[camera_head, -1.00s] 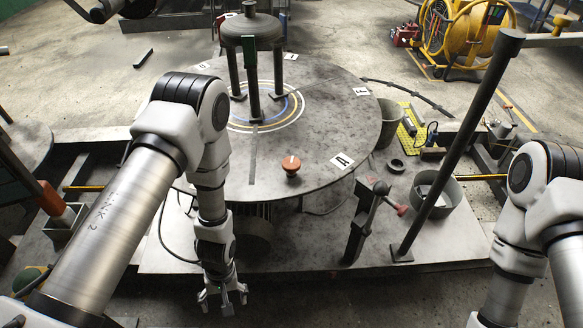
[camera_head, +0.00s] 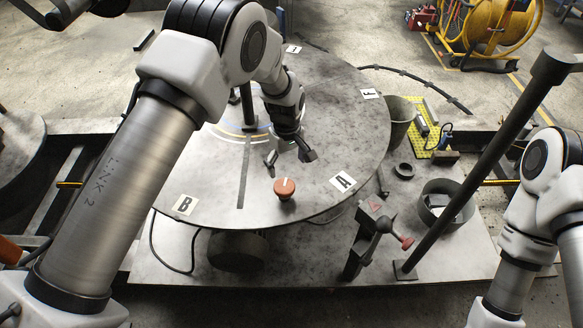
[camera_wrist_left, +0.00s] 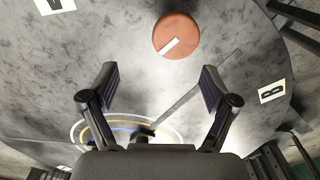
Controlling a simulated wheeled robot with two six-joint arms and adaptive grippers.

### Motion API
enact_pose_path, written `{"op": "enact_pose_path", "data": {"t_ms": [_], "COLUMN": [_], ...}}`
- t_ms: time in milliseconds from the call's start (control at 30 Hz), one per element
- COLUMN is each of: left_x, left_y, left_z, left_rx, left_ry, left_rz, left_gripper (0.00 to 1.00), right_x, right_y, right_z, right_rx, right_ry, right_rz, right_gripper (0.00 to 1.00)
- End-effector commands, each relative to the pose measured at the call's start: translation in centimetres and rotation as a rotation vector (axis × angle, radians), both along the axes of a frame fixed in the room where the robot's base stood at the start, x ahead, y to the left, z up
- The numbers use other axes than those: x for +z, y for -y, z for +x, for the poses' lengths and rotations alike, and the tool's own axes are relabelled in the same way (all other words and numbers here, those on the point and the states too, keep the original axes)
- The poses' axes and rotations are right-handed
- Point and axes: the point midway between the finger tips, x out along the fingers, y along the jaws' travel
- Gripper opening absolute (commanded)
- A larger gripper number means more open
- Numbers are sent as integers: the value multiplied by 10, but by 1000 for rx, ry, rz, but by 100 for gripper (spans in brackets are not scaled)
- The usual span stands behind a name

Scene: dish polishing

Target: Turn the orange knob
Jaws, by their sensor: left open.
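The orange knob (camera_head: 285,188) stands near the front edge of the round grey table (camera_head: 330,130), with a white line across its top. In the left wrist view the knob (camera_wrist_left: 176,36) shows beyond the open fingertips, a little right of centre. My left gripper (camera_head: 289,157) is open and empty over the table, just behind the knob and apart from it. It also shows in the left wrist view (camera_wrist_left: 158,88). Only part of my right arm shows at the right; its gripper is out of view.
White letter plates A (camera_head: 343,181) and B (camera_head: 185,204) lie on the table near the knob. A dark slanted pole (camera_head: 480,165) stands at the right. A clamp with a red-tipped handle (camera_head: 370,235) and a metal bucket (camera_head: 445,203) stand in front right.

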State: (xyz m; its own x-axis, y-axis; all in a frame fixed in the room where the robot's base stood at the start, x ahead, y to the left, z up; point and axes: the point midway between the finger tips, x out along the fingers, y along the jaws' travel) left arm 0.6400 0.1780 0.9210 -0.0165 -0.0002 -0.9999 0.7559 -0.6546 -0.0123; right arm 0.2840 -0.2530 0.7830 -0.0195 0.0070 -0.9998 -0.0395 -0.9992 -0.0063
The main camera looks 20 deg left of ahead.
Motion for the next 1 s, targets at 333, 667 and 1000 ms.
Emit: {"op": "enact_pose_path", "data": {"t_ms": [333, 667, 1000], "left_x": [-62, -71, -72], "left_y": [0, 0, -1], "left_z": [-2, -1, -2], "left_rx": [0, 0, -1], "left_ry": [-7, -4, -6], "left_rz": [1, 1, 2], "left_gripper": [87, 83, 27], "right_x": [20, 20, 19], "right_y": [0, 0, 0], "right_z": [0, 0, 0], "right_rx": [0, 0, 0], "right_ry": [-2, -2, -2], "right_rz": [0, 0, 0], "right_gripper": [55, 55, 55]}}
